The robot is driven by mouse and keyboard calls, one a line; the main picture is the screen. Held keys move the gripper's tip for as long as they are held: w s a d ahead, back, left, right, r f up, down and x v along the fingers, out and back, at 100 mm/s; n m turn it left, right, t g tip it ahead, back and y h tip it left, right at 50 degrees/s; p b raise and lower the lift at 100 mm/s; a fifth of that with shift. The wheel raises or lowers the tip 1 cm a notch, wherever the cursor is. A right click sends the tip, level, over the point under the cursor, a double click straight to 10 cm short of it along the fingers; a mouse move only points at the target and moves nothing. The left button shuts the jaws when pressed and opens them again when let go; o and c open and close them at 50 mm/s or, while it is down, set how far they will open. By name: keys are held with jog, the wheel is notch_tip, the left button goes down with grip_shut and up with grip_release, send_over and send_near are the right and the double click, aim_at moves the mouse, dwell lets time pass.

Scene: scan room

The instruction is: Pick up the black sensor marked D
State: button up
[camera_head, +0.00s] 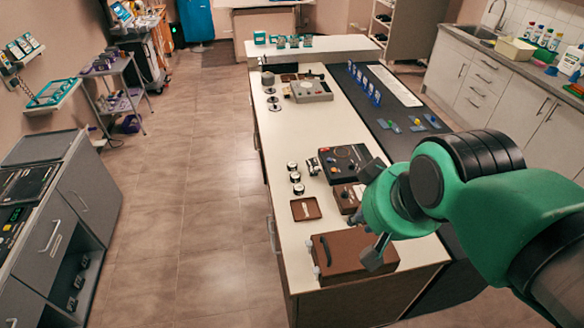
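My green arm comes in from the right. My gripper (372,213) hangs over the near end of the long white-topped bench, its two grey fingertips spread wide apart with nothing seen between them. No letter D is readable at this size, so I cannot tell which thing is the black sensor. Small round black-and-white pieces (296,177) stand in a row on the bench, left of my gripper. More small dark round pieces (273,99) stand farther back near the bench's left edge. My arm hides part of the bench's near right side.
A brown case (345,258) lies below my gripper, with a small brown tray (305,209) behind it. A black control box (345,160) and a grey device (311,91) also occupy the bench (298,135). A grey cabinet (80,195) stands left; open floor (190,170) lies between.

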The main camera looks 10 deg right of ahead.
jog(key=o, duration=0.5)
jog(key=shift+c, duration=0.2)
jog(key=w+r+g+p, duration=0.1)
jog(key=w+r, duration=0.2)
jog(key=w, duration=0.6)
jog(key=w+r+p, duration=0.1)
jog(key=w+r, duration=0.1)
jog(key=w, duration=0.7)
jog(key=w+f+m+g+p, duration=0.1)
jog(key=w+f, duration=0.1)
jog(key=w, duration=0.8)
jog(key=w+f, duration=0.2)
jog(key=w, duration=0.8)
jog(key=w+f+g+p, duration=0.1)
jog(key=w+f+p, duration=0.1)
jog(key=w+f, duration=1.7)
jog(key=f, duration=0.3)
jog(key=w+a+f+m+g+p, duration=0.1)
jog(key=w+f, duration=0.6)
jog(key=f, duration=0.3)
jog(key=shift+w+a, duration=0.25)
